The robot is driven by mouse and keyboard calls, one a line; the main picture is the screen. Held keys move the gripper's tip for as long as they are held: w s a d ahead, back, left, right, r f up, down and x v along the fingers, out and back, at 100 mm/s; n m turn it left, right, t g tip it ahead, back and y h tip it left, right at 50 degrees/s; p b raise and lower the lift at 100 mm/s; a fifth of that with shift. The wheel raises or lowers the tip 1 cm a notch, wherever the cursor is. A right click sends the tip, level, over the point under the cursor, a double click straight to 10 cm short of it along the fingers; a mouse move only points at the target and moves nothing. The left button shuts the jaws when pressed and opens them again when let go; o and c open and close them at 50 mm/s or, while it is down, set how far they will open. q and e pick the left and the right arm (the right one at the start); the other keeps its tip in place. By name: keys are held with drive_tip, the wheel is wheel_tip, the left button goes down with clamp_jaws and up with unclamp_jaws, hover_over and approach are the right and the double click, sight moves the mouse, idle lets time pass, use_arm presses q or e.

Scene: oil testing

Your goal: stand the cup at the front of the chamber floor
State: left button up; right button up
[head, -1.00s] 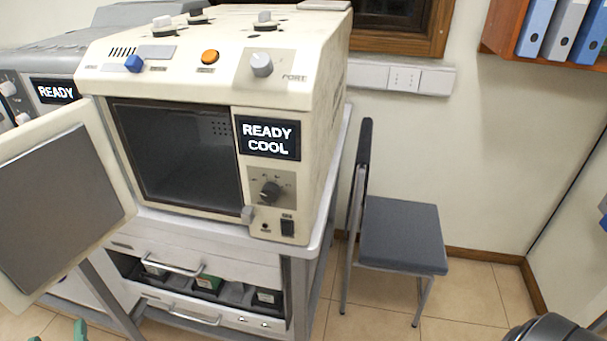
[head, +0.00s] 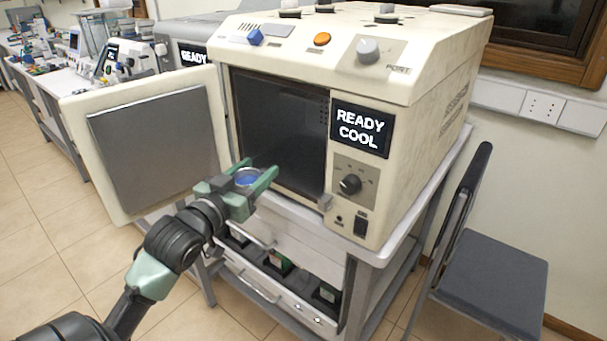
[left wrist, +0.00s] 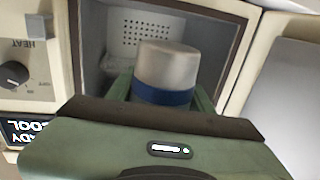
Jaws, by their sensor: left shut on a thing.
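In the left wrist view the cup (left wrist: 168,64) shows a pale metal body and a blue band, between the green fingers. My left gripper (head: 257,172) is shut on it and holds it upright, in front of the lower left of the chamber opening. The chamber (head: 275,115) is a dark, empty-looking box in the cream oven; its floor is mostly hidden in shadow. My right gripper is not in view.
The oven door (head: 150,140) stands wide open to the left, close to my left gripper. The control panel (head: 350,190) is right of the opening, with a READY COOL display (head: 361,130) above. Drawers (head: 270,280) lie below. A chair (head: 490,280) stands at the right.

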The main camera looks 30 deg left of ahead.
use_arm(q)
drive_tip(key=w+p, duration=0.1)
drive_tip(key=w, duration=0.5)
drive_tip(key=w+p, duration=0.1)
drive_tip(key=w, duration=0.6)
drive_tip(key=w+a+r+p, duration=0.1)
drive_tip(key=w, duration=0.5)
drive_tip(key=shift+w, duration=0.25)
wheel_tip(320, 180, down, 4)
drive_tip(key=shift+r, duration=0.1)
drive_tip(key=shift+w+f+p, duration=0.2)
drive_tip(key=shift+p, duration=0.2)
drive_tip(key=shift+f, duration=0.1)
drive_tip(key=shift+f, duration=0.1)
